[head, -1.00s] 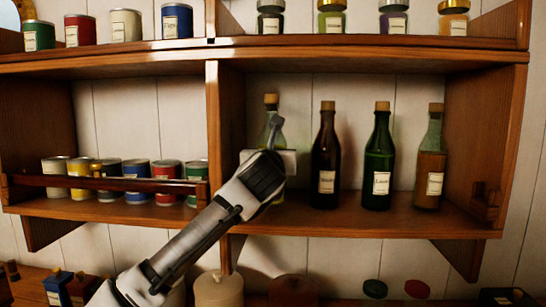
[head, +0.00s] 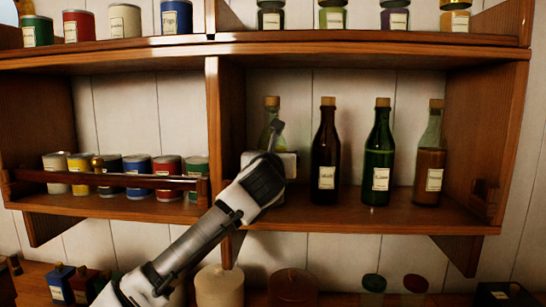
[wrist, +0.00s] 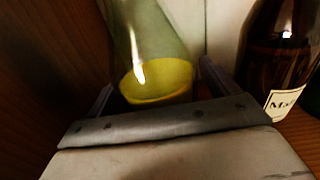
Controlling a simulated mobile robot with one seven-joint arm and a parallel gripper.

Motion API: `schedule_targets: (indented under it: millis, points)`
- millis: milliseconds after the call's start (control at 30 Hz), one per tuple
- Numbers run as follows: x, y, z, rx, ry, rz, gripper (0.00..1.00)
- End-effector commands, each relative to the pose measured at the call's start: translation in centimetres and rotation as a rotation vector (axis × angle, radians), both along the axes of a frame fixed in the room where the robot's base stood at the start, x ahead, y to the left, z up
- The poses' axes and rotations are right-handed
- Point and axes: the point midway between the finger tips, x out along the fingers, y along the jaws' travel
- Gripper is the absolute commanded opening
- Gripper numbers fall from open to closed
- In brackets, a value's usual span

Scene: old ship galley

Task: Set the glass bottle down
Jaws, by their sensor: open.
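The glass bottle (head: 269,125) is clear, with a cork stopper and yellow liquid low inside. In the head view it is upright in the shelf's right compartment, left of the other bottles, its cork level with theirs. My gripper (head: 268,152) is in front of it and hides its lower part. In the wrist view the bottle (wrist: 150,45) is between the two fingers of my gripper (wrist: 157,88), which are open on either side of it.
A dark brown bottle (head: 325,150) is close on the right, then a green bottle (head: 379,155) and a corked bottle of brown contents (head: 430,165). A wooden divider (head: 213,130) is close on the left. Small cans fill the left compartment. The shelf board (head: 350,216) is clear in front.

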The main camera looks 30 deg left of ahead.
Motion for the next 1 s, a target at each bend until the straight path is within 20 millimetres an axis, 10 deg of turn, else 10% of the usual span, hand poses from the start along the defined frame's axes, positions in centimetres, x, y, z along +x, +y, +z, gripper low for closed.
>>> schedule_targets:
  millis: [633,1000]
  points:
    - [-9.3,-4.4,0.0,0.003,-0.001,0.000,0.87]
    - [-10.9,-5.2,0.3,0.001,0.000,0.000,0.87]
